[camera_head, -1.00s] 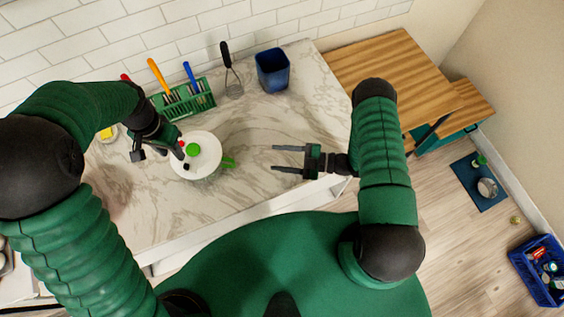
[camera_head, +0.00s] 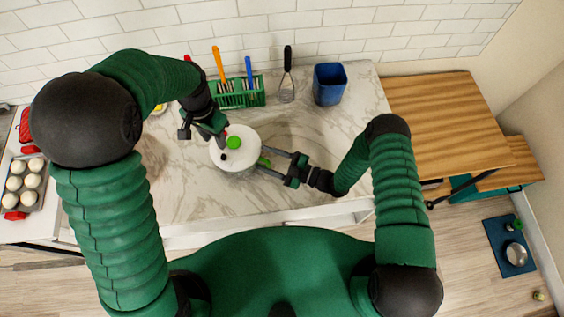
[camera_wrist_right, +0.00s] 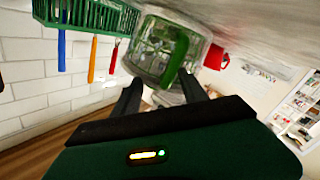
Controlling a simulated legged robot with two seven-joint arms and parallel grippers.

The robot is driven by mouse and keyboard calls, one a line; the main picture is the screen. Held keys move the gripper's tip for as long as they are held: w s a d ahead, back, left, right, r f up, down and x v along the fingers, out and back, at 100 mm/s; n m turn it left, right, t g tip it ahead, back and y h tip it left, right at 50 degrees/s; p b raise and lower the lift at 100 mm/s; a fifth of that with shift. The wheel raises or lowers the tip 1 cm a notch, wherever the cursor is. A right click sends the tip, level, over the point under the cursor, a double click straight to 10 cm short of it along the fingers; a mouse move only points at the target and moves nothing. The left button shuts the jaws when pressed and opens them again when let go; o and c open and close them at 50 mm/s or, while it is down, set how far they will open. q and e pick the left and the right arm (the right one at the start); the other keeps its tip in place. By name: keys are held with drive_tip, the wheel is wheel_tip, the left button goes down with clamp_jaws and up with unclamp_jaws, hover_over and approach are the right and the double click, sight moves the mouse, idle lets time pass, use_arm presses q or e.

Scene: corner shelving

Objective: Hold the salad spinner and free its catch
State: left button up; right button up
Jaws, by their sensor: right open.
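The salad spinner has a round white lid (camera_head: 245,155) with a green knob and a small black part on top. It stands upright on the counter. In the right wrist view its clear bowl (camera_wrist_right: 150,45) shows upside down, with a green handle (camera_wrist_right: 180,62) on its near side. My left gripper (camera_head: 218,136) is at the lid's upper left edge; its fingertips are too small and covered to tell if they are closed. My right gripper (camera_head: 276,163) is open just right of the spinner, fingers pointing at the handle. The lid is hidden in the wrist view.
A red object (camera_wrist_right: 217,57) shows beside the bowl in the wrist view. The marble counter's front is clear.

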drive_tip(key=shift+a, duration=0.1)
drive_tip(key=shift+d, duration=0.35)
drive_tip(key=c, duration=0.3)
use_arm(q)
drive_tip(key=shift+d, duration=0.25)
use_arm(e)
drive_tip(key=shift+a, duration=0.25)
clamp_jaws()
drive_tip(key=shift+d, duration=0.1)
use_arm(q)
drive_tip(key=shift+r, duration=0.1)
idle(0.3)
use_arm(e)
drive_tip(key=shift+c, duration=0.5)
unclamp_jaws()
drive_tip(key=shift+o, duration=0.2)
drive_tip(key=shift+c, duration=0.3)
